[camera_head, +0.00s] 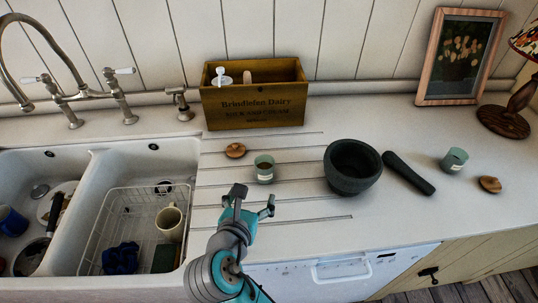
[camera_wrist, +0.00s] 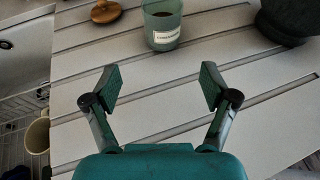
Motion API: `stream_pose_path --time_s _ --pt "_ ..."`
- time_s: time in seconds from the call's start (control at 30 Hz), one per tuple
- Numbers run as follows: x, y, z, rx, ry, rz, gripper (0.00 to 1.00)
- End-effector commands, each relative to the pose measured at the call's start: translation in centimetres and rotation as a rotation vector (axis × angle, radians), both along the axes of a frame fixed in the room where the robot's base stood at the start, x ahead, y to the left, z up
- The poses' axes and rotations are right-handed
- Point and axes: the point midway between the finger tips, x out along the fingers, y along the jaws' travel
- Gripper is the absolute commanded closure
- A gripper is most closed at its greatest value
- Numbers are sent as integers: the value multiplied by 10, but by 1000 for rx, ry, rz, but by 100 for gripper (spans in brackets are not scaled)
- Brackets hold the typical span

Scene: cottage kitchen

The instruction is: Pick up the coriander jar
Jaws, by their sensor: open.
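A small green jar (camera_head: 264,169) with a pale label and dark contents stands open and upright on the white ribbed drainboard. A similar green jar (camera_head: 454,160) stands at the right, by the pestle.
A wooden lid (camera_head: 235,150) lies left of the nearer jar, another lid (camera_head: 490,184) at the far right. A dark mortar (camera_head: 353,167) and pestle (camera_head: 408,173) stand to the right. A wooden crate (camera_head: 253,96) is behind; the sink with a dish rack (camera_head: 128,208) is left.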

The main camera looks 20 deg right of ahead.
Motion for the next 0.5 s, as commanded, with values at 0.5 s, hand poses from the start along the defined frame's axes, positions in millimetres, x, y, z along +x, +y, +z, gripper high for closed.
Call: stream_pose_path --time_s 0.5 --pt "41 -31 -20 0 0 -1 15"
